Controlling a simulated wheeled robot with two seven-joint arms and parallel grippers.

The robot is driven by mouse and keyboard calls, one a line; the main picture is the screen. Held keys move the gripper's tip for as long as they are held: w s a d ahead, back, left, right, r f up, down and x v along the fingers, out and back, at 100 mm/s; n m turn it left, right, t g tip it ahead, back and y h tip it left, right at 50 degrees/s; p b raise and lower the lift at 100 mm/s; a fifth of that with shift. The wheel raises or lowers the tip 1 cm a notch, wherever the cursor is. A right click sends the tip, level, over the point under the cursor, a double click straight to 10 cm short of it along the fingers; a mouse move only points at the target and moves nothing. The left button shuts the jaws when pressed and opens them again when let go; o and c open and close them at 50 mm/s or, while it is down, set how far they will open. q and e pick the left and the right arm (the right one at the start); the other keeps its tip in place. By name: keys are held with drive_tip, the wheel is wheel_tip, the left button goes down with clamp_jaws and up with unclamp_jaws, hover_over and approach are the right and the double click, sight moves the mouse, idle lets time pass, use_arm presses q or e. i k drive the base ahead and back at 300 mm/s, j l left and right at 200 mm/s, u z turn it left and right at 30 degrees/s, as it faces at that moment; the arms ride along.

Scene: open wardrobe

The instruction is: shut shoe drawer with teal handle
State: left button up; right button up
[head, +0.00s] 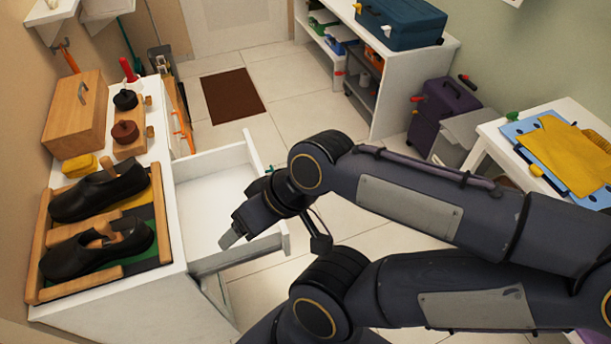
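The white shoe drawer (212,205) stands pulled out from the right side of the white cabinet (130,305), and the visible part of its inside looks empty. A small bit of teal (270,168) shows at the drawer's front panel, probably its handle; the rest is hidden behind my arm. My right gripper (232,237) is over the open drawer near the front panel, with a grey fingertip pointing down and left. I cannot tell whether it touches the drawer, or its finger gap. My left gripper is out of view.
Black shoes (100,190) lie in a wooden tray on the cabinet, with a wooden box (75,115) behind. A brown mat (233,95) lies on the tiled floor. A white table (560,115) and purple case (445,110) stand right. Floor beyond the drawer is clear.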

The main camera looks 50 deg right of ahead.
sight(209, 185)
drive_tip(key=k+l+z, duration=0.2)
drive_tip(key=l, duration=0.3)
drive_tip(key=l+z, duration=0.2)
drive_tip(key=l, duration=0.25)
drive_tip(key=k+l+z, duration=0.2)
drive_tip(key=l, duration=0.3)
drive_tip(key=i, duration=0.1)
